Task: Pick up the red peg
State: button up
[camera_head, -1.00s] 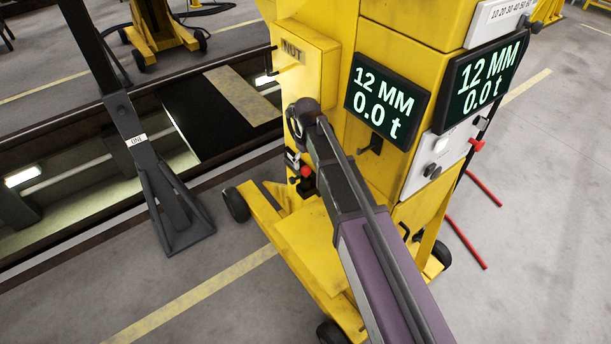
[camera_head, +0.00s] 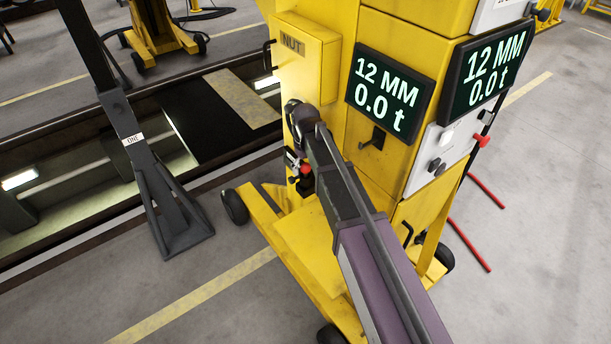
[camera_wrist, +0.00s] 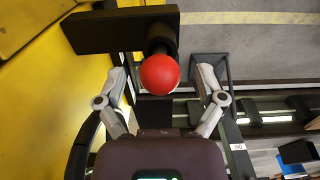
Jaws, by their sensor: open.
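The red peg (camera_wrist: 160,72) shows a round red head in the wrist view, with a dark stem behind it at a black bracket (camera_wrist: 100,31). My gripper (camera_wrist: 162,86) is open, with one finger on each side of the red head and a visible gap on both sides. In the head view, a small red spot (camera_head: 306,170) shows beside my arm's end, low on the yellow column; it looks like the same peg. My fingers are hard to make out there, and my arm hides part of that area.
The yellow lifting column (camera_head: 318,75) with a NUT box and two displays (camera_head: 388,92) stands close to my arm. A control panel (camera_head: 442,150) with a red knob is at right. A dark stand (camera_head: 165,200) and a pit are at left.

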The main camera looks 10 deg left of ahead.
jog(key=shift+f, duration=0.5)
grip_shut()
dwell(0.3)
